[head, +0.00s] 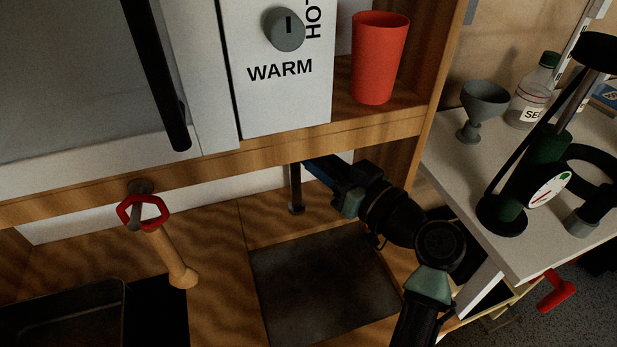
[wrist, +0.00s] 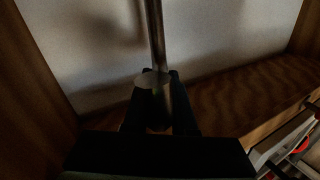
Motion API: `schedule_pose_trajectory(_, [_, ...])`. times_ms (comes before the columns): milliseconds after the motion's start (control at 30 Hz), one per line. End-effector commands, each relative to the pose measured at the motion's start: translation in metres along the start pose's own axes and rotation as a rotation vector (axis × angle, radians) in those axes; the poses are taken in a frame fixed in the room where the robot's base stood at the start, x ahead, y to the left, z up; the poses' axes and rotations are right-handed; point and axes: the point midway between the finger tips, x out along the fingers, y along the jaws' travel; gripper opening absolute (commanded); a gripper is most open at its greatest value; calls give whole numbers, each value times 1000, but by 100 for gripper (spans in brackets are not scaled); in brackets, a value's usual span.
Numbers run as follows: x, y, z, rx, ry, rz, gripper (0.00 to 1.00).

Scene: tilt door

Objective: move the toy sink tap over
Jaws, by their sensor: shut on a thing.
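A slim dark metal pipe (head: 296,190) stands upright under the shelf, at the back edge of a dark square panel (head: 325,285). It looks like the tap's pipe, but its top is hidden by the shelf in the head view. In the wrist view the metal pipe (wrist: 155,35) comes down from the top between the dark fingers. My gripper (wrist: 155,82) is shut on it; a pale round disc shows at the fingertips. In the head view my gripper (head: 308,168) reaches in from the right, partly hidden by the shelf edge.
A wooden spout (head: 165,250) with a red wheel handle (head: 143,212) stands left, beside a dark basin (head: 65,315). A red cup (head: 379,58) stands on the shelf above my arm. A white side table (head: 470,180) with a grey funnel (head: 483,100) is at right.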

Motion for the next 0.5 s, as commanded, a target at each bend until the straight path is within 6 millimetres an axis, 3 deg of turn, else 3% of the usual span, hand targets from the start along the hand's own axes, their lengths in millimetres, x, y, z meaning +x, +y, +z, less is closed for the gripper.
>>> schedule_pose_trajectory(500, [1,11,-1,3,-42,-218,0])
